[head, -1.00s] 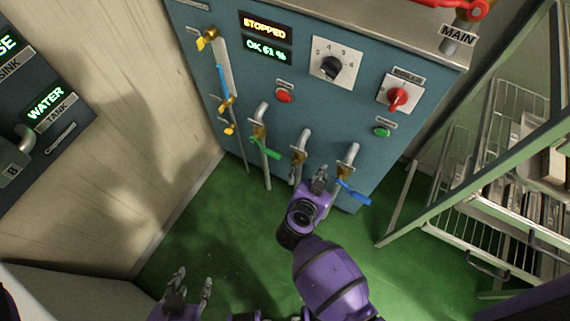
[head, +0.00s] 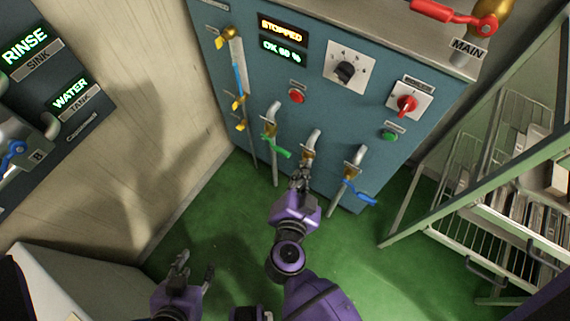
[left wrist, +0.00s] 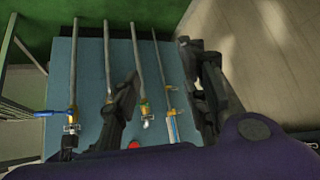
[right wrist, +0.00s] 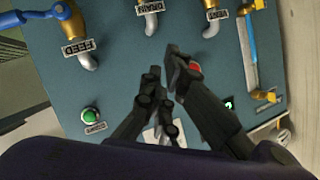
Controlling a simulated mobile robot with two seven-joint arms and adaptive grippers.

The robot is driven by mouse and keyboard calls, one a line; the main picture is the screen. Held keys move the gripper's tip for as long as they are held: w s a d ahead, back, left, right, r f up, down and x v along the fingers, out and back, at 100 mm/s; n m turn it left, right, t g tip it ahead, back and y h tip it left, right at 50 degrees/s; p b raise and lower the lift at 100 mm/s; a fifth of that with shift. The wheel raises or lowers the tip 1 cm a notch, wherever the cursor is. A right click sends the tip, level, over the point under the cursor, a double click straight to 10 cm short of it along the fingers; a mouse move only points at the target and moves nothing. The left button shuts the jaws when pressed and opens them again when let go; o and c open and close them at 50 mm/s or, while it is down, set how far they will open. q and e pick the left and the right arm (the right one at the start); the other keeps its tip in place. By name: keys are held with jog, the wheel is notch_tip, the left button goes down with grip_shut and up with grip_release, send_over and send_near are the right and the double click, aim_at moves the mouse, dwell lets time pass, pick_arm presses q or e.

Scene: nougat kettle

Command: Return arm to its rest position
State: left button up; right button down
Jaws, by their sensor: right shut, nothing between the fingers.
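My right gripper (head: 300,175) is shut and empty. In the head view it overlaps the lower end of the middle pipe on the blue kettle panel (head: 225,75); I cannot tell the gap. In the right wrist view its fingers (right wrist: 164,70) are close together in front of the panel. My left gripper (head: 195,268) is low at the left in the head view, over the green floor. Its fingers are apart and empty, also in the left wrist view (left wrist: 163,75).
The panel carries a green-handled valve (head: 277,147), a blue-handled valve (head: 359,194), a red switch (head: 407,103) and a black dial (head: 345,71). A wire rack (head: 500,160) stands at the right. A wooden wall (head: 120,120) is at the left. Green floor (head: 385,240) lies open.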

jog(key=w+a+r+n+t+y, duration=0.1)
jog(key=a+r+n+t+y, duration=0.25)
jog(key=a+r+y, duration=0.35)
pick_arm(q)
jog(key=s+f+p, duration=0.1)
jog(key=s+f, duration=0.2)
jog(key=s, duration=0.2)
pick_arm(e)
jog(key=s+d+f+n+g+h, duration=0.1)
jog(key=s+d+f+n+g, duration=0.15)
jog(key=s+d+f, duration=0.55)
jog(key=s+d+f+n+g+h, duration=0.1)
jog(key=s+d+f+g, duration=0.25)
jog(key=s+d, duration=0.55)
jog(key=s+d+f+n+g+h, duration=0.2)
jog(key=s+d+f+g, duration=0.25)
jog(key=s, duration=0.75)
pick_arm(q)
jog(key=w+d+r+n+p, duration=0.1)
jog(key=w+r+p, duration=0.3)
jog(key=r+p, duration=0.8)
jog(key=shift+d+t, duration=0.2)
jog(key=shift+t, duration=0.1)
pick_arm(e)
jog(key=w+r+t, duration=0.2)
jog(key=w+r, duration=0.3)
jog(key=r, duration=0.7)
jog(key=shift+w+a+y, duration=0.2)
jog(key=shift+a+y, duration=0.05)
jog(key=shift+y, duration=0.15)
